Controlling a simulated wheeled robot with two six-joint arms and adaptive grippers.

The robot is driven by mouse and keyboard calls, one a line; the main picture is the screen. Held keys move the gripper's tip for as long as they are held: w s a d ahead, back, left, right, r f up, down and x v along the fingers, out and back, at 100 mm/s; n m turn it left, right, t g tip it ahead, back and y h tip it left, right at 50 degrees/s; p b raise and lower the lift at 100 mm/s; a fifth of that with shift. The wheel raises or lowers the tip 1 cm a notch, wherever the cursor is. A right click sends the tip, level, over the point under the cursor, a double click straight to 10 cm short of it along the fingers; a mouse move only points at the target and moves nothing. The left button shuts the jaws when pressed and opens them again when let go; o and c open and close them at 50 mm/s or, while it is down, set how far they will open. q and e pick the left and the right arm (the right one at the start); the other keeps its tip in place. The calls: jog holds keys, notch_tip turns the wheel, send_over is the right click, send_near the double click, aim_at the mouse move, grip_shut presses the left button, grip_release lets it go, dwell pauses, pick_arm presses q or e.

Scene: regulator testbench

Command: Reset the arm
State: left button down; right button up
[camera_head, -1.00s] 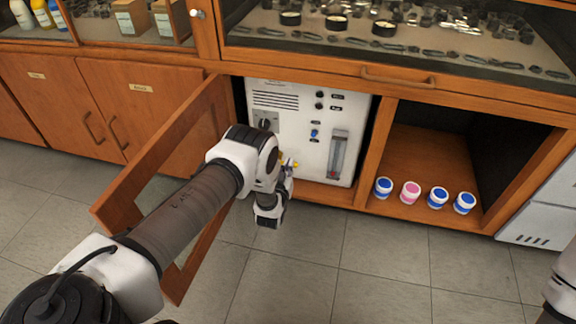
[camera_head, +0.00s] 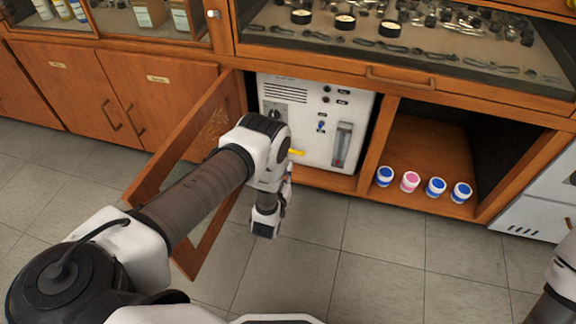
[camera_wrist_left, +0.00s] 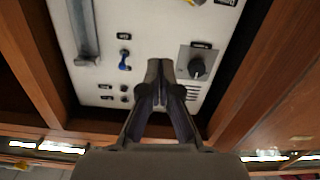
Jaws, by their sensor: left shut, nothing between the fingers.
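My left arm reaches from the lower left in the head view toward the white regulator unit (camera_head: 306,140) inside the open cabinet bay. My left gripper (camera_wrist_left: 160,70) is shut and empty in the wrist view, its fingertips in front of the panel; in the head view my wrist hides it. The wrist view shows the panel upside down, with a black knob (camera_wrist_left: 197,68), a blue toggle (camera_wrist_left: 124,62) and a flow tube (camera_wrist_left: 85,35). A yellow part (camera_head: 297,153) sticks out beside my wrist. My right gripper is out of view; only part of my right arm shows.
An open wooden door (camera_head: 180,150) stands left of the bay, behind and beside my left arm. Several small jars with blue or pink lids, such as the pink one (camera_head: 410,182), stand in the right bay. The tiled floor (camera_head: 370,260) in front is clear.

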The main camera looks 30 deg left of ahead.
pick_arm(q)
notch_tip(320, 180, up, 6)
jog(key=w, duration=0.3)
jog(key=s+d+f+m+g+h, duration=0.25)
jog(key=s+g, duration=0.55)
jog(key=s, duration=1)
jog(key=s+d+f+m+g+h, duration=0.1)
jog(key=s+d+f+g+h, duration=0.2)
jog(key=s+g, duration=1)
jog(key=s+r+t+p, duration=0.2)
jog(key=s+r+p, duration=0.1)
jog(key=r+p, duration=1.5)
jog(key=s+d+r+t+y+p, duration=0.1)
jog(key=s+r+t+p, duration=0.1)
jog(key=r+p, duration=1.7)
jog(key=shift+s, duration=0.9)
jog(key=shift+r+y, duration=0.1)
jog(key=shift+y, duration=0.15)
